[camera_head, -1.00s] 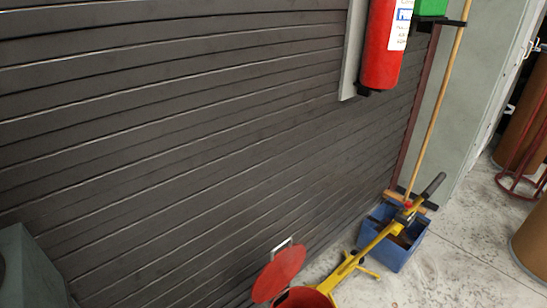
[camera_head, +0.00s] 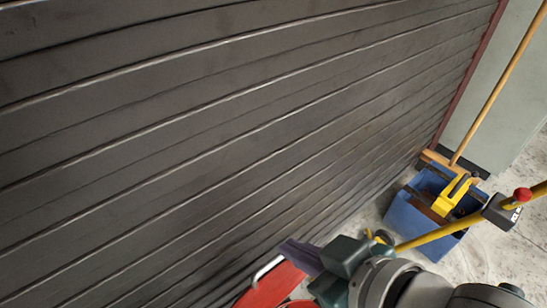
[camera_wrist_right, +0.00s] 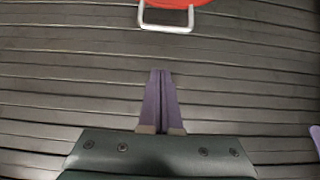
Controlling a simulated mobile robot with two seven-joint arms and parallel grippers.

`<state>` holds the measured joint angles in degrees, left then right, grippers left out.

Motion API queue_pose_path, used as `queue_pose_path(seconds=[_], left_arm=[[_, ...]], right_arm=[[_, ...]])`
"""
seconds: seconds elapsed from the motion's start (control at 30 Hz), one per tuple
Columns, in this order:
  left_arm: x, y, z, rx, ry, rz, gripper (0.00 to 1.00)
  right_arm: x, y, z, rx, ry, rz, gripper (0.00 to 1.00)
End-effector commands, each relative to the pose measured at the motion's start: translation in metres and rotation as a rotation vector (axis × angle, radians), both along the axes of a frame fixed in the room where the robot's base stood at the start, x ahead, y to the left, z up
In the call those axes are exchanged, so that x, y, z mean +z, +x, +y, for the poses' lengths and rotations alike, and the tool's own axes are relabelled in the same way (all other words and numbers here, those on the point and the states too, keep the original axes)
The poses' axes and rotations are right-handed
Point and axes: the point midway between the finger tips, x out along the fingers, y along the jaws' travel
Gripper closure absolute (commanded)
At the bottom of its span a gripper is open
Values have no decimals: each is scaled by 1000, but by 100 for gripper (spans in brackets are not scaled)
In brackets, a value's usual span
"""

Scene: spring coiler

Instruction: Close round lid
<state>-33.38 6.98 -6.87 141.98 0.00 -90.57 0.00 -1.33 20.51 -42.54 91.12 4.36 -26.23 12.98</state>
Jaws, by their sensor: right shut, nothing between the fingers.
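The round red lid (camera_head: 268,288) shows at the bottom of the head view, raised and tilted beside the dark slatted wall. Its pale wire handle (camera_head: 265,269) sticks out on the wall side. The red container under it is mostly hidden by my right arm and the frame edge. My right gripper (camera_head: 290,247) has its purple fingers shut and empty, between the lid and the wall as seen from the head. In the right wrist view, the handle (camera_wrist_right: 166,28) and the lid's edge (camera_wrist_right: 183,3) lie beyond the shut fingertips (camera_wrist_right: 161,72), apart from them. My left gripper is not visible.
The dark slatted wall (camera_head: 200,150) stands close behind the lid. A blue bucket (camera_head: 420,215) with a yellow wringer stands at the right, with a wooden pole (camera_head: 500,80) behind it. A yellow bar (camera_head: 435,236) with a red knob crosses in front.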

Motion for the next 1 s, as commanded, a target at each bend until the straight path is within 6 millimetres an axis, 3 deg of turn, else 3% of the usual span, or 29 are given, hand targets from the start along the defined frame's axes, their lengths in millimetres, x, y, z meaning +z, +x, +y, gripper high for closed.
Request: queue_pose_path(seconds=[0.27,0.63,0.8,1.0], left_arm=[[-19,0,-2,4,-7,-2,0],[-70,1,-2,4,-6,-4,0],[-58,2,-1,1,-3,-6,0],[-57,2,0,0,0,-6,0]], right_arm=[[-23,16,11,10,6,-13,100],[-74,66,47,11,5,-14,100],[-73,44,32,10,2,-7,100],[-76,34,24,10,4,-10,100]])
